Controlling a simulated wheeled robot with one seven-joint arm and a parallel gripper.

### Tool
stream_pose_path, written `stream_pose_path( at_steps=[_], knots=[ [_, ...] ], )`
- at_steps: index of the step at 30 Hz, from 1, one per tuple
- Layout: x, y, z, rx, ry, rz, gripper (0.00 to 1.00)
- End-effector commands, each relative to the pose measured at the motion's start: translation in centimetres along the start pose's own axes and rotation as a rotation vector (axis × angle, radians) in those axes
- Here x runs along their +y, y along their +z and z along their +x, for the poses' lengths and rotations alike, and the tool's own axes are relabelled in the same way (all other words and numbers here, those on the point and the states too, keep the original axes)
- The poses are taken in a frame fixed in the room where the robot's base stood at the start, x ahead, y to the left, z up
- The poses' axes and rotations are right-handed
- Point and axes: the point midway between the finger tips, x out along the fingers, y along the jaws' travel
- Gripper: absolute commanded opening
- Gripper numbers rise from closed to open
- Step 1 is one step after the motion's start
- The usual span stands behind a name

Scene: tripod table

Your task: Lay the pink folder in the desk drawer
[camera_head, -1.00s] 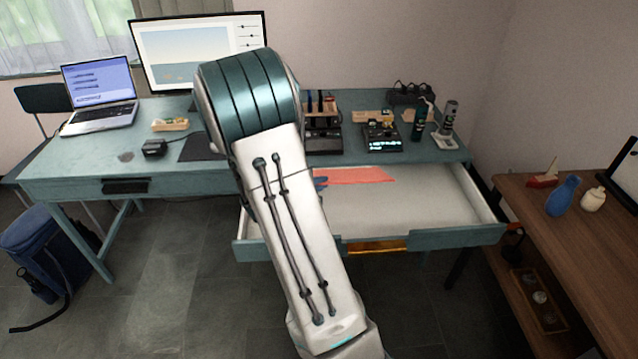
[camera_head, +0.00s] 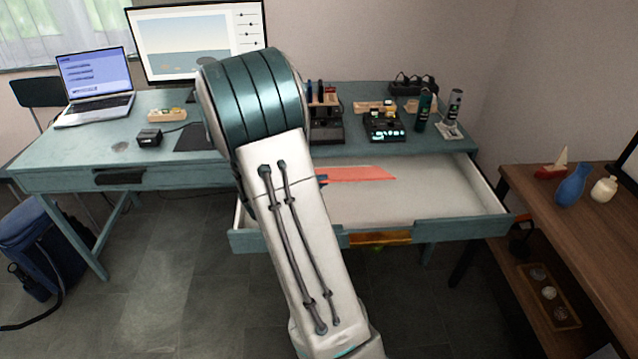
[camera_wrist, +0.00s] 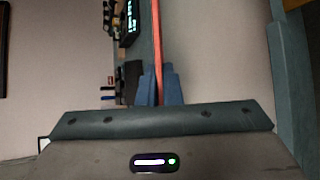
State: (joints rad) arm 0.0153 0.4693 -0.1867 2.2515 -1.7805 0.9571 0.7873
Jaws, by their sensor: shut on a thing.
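The pink folder (camera_head: 357,174) shows in the head view as a flat salmon-pink sheet over the back part of the open desk drawer (camera_head: 420,232). In the wrist view the folder (camera_wrist: 157,45) is seen edge-on as a thin strip between the fingers of my gripper (camera_wrist: 160,88), which is shut on it. In the head view my arm hides most of the gripper and the folder's left end. The drawer is pulled out and its pale floor looks empty. I cannot tell whether the folder touches the drawer floor.
The desk top (camera_head: 70,158) carries a laptop (camera_head: 95,85), a monitor (camera_head: 200,45), a black device (camera_head: 385,127) and bottles at the right. A wooden shelf unit (camera_head: 570,225) with a blue vase (camera_head: 572,185) stands right of the drawer. A blue bag (camera_head: 45,250) is on the floor.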

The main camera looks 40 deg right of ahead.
Motion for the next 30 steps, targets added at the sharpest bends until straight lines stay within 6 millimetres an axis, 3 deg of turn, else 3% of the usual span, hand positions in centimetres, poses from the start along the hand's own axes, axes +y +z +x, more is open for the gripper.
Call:
stream_pose_path(
  at_steps=[12,30],
  knots=[
    [-3.3,-1.6,1.9,0.0,0.002,0.002,0.0],
    [-4.7,-4.7,5.8,0.0,0.001,0.002,0.0]
  ],
)
